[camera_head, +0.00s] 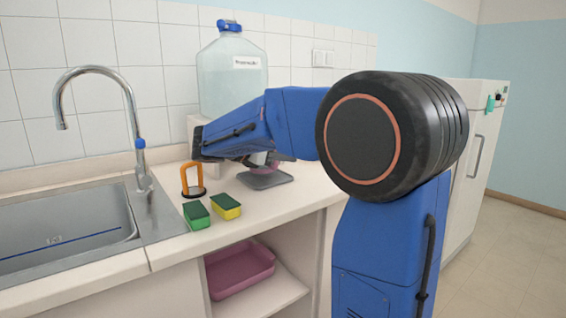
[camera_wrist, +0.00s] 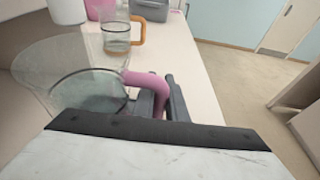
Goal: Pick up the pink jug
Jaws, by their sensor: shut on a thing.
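The pink jug has a clear, see-through body (camera_wrist: 50,65) and a pink handle (camera_wrist: 148,80). In the wrist view the body is to the left of my gripper (camera_wrist: 163,98). The dark fingers are shut on the pink handle, one on each side of it. In the head view my arm hides most of the gripper and the jug; only a small pinkish patch (camera_head: 271,163) shows under the arm. I cannot tell whether the jug's base touches the counter.
A clear jug with an orange handle (camera_head: 193,178) stands near the sink (camera_head: 140,205); it also shows in the wrist view (camera_wrist: 117,38). Green (camera_head: 196,214) and yellow (camera_head: 226,208) sponges lie in front. A large water bottle (camera_head: 232,85) stands behind my arm.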

